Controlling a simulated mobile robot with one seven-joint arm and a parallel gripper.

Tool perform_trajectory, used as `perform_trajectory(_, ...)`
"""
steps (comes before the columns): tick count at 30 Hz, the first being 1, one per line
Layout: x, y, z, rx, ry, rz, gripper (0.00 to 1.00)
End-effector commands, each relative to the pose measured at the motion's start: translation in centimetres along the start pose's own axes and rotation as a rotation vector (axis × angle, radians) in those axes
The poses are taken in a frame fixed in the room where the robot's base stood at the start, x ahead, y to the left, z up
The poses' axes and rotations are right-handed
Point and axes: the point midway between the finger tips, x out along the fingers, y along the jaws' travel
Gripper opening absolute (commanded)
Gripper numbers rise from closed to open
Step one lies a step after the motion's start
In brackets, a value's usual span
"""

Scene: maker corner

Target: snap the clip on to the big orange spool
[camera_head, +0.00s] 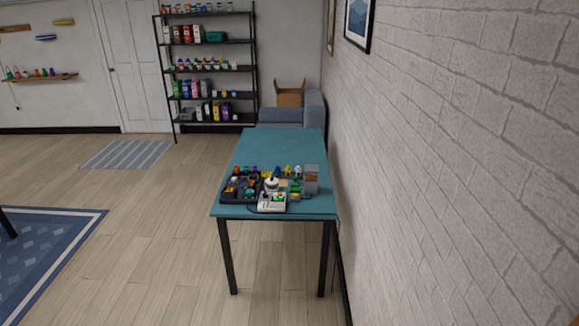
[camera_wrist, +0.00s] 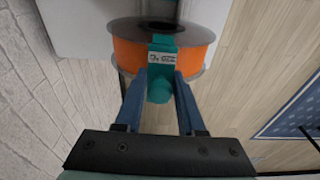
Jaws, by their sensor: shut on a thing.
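The big orange spool (camera_wrist: 126,54) is at the top middle of the wrist view, with greyish rims and a dark hub opening. The teal clip (camera_wrist: 160,43) has a light printed label and a rounded near end. It lies across the front of the spool in the picture; I cannot tell whether it is seated on the rim. My gripper (camera_wrist: 162,76) has blue fingers closed on the two sides of the clip. Neither the gripper nor this spool can be made out in the head view.
A pale panel (camera_wrist: 75,28) lies behind the spool, with a brick wall (camera_wrist: 50,100) to the left. In the head view a teal table (camera_head: 270,148) carries several small items at its near end, along the white brick wall (camera_head: 450,150). Wooden floor (camera_head: 150,220) is open at left.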

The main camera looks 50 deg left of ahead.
Motion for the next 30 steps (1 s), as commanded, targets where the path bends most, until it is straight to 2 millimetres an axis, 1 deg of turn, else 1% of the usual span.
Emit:
perform_trajectory(16,0.0,0.0,-0.1,0.000,0.001,0.000,0.00)
perform_trajectory(30,1.0,0.0,0.1,0.000,0.001,0.000,0.00)
